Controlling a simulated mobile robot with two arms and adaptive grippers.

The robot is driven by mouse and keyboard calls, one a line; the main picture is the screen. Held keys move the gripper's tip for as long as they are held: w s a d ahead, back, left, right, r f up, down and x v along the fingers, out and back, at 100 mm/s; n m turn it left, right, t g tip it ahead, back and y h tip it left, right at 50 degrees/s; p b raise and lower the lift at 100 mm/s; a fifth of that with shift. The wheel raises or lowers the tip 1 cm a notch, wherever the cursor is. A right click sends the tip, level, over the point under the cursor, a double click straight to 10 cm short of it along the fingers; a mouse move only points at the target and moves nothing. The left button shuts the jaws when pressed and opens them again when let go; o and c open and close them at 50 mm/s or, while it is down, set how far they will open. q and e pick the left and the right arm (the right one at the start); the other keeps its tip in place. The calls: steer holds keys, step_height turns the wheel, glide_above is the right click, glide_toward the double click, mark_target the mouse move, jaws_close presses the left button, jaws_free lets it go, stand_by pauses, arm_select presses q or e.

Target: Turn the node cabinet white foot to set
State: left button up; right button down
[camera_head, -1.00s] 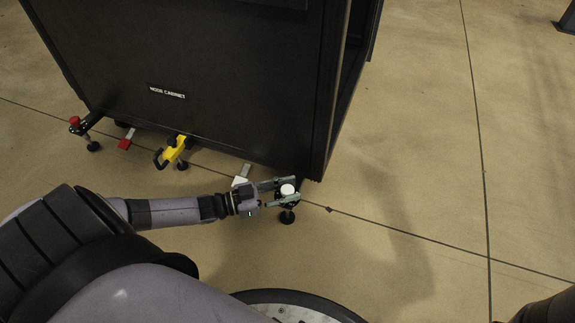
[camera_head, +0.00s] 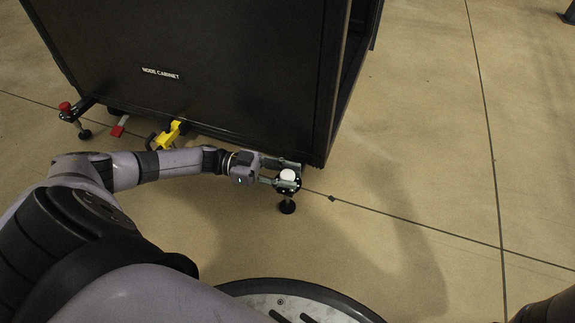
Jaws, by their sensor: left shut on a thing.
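The black node cabinet (camera_head: 170,50) stands at the upper left, with its white name label (camera_head: 160,74) on the near face. The white foot (camera_head: 288,175) is at the cabinet's near right corner, a white round top on a dark bracket above a black foot pad (camera_head: 287,207). My left gripper (camera_head: 278,171) comes in from the left, low beside the corner, and is shut on the white foot. Its fingers lie along the far and near sides of the white top; the exact contact is too small to see. My right gripper is out of view.
A red-topped foot (camera_head: 65,107) is at the cabinet's left corner, with a red pedal (camera_head: 119,127) beside it. A yellow-handled foot (camera_head: 168,134) is at the middle of the lower edge, just behind my left arm. The floor (camera_head: 430,130) to the right is clear.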

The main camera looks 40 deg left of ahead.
mark_target(288, 174)
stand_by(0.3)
arm_select(q)
steer(key=o, duration=1.2)
step_height(288, 174, up, 10)
